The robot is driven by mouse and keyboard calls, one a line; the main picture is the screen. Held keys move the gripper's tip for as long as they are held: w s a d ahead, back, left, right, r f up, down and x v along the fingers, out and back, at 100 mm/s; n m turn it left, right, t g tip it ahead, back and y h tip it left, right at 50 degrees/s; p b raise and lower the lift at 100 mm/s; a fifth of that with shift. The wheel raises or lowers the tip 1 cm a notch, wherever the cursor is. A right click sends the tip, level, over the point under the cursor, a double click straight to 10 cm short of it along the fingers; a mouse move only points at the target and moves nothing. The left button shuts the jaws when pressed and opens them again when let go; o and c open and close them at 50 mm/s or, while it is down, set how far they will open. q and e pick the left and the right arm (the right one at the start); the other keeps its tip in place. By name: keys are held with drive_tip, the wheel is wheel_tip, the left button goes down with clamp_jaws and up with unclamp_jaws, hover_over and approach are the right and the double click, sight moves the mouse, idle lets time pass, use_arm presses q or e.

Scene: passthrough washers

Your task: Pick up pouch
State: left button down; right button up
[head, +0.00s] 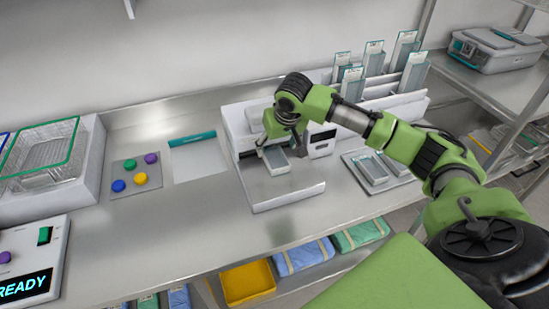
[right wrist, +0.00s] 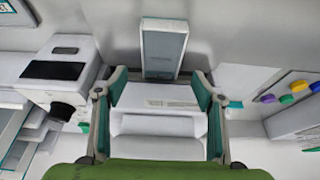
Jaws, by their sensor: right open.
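A flat pouch (head: 275,160), grey with a pale end, lies on the white bench device just below my right gripper. In the right wrist view a pouch (right wrist: 163,52) with a grey-blue face and white top label is just beyond the fingertips, about midway between them. My right gripper (head: 268,148) is over the device. Its two fingers (right wrist: 159,77) are spread with teal pads facing each other, and nothing is held between them. The head view partly hides the fingertips and the pouch's far end behind the wrist. My left gripper is not in view.
The white device (head: 290,197) has a flat front plate. Several pouches stand in a rack (head: 405,103) behind; others lie on a tray (head: 398,178) to the right. Left are coloured buttons on a panel (head: 128,166) and a wire basket (head: 40,155).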

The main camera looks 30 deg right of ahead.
sight(275, 156)
drive_tip(key=x, duration=0.1)
drive_tip(key=p+x, duration=0.1)
drive_tip(key=x, duration=0.2)
drive_tip(key=shift+s+a+f+p, duration=0.1)
drive_tip(key=shift+s+f+p, duration=0.15)
drive_tip(key=shift+s+p, duration=0.1)
drive_tip(key=shift+w+f, duration=0.25)
drive_tip(key=shift+f, duration=0.1)
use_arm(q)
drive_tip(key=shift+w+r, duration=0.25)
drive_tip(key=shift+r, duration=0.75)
use_arm(e)
drive_tip(key=c, duration=0.9)
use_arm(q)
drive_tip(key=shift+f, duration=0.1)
use_arm(e)
drive_tip(key=shift+s+r, duration=0.15)
drive_tip(key=shift+s, duration=0.05)
